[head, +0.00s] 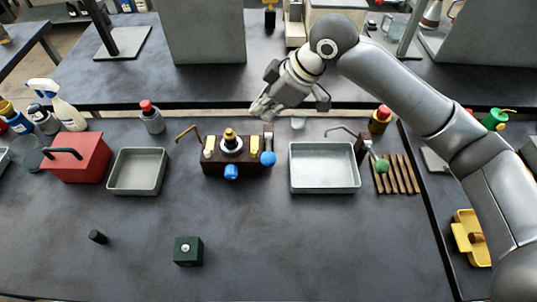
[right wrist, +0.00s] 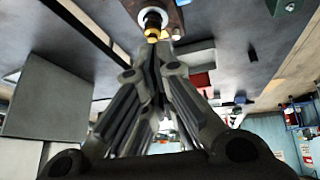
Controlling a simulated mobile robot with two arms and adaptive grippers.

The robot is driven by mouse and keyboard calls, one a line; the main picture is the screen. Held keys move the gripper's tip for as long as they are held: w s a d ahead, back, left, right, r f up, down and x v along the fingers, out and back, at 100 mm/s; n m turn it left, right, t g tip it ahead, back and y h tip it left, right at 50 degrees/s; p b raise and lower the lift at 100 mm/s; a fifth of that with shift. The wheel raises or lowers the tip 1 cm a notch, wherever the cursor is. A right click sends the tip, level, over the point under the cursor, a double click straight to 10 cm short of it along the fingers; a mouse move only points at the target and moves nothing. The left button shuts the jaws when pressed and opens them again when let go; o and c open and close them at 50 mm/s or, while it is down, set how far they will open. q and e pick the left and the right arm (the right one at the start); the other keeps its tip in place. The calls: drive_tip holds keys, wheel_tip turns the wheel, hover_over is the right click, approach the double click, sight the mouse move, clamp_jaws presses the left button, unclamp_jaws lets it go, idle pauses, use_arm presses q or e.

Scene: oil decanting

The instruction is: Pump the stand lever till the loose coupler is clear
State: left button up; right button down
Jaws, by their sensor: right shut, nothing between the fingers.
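A dark brown block stand (head: 215,168) sits mid-bench, with a bent brass spout (head: 187,131) on its left and blue knobs (head: 231,172) in front and at right. On its top, a yellow coupler-like piece (head: 229,136) stands upright in a pale ring; I cannot tell if it is loose. The piece also shows in the right wrist view (right wrist: 152,24), beyond the fingertips. Another lever with a green ball (head: 382,166) stands by the slatted rack. My right gripper (head: 262,108) is shut and empty, above and behind the block stand. My left gripper is out of view.
A grey tray (head: 325,187) lies right of the stand, another tray (head: 137,189) left, beside a red box (head: 78,160). A slatted wooden rack (head: 398,184) is at right. A dark green block (head: 188,258) and black cylinder (head: 97,237) lie in front. The front middle is clear.

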sight(268, 158)
wheel_tip(268, 158, down, 6)
drive_tip(key=s+b, duration=0.3)
drive_tip(key=shift+r+b, duration=0.15)
drive_tip(key=shift+b, duration=0.25)
drive_tip(key=shift+w, duration=0.1)
idle(1.1)
drive_tip(key=shift+s+f+p, duration=0.2)
drive_tip(key=shift+f+p, duration=0.1)
drive_tip(key=shift+f, duration=0.05)
drive_tip(key=shift+s+f+b, duration=0.25)
drive_tip(key=shift+s+f, duration=0.15)
drive_tip(key=shift+f, duration=0.5)
drive_tip(key=shift+s+f+b, duration=0.25)
drive_tip(key=shift+s+f, duration=0.2)
drive_tip(key=shift+f, duration=0.4)
drive_tip(key=shift+s+f+b, duration=0.25)
drive_tip(key=shift+s+f, duration=0.15)
drive_tip(key=shift+f, duration=0.5)
idle(2.3)
drive_tip(key=shift+r, duration=0.1)
idle(0.4)
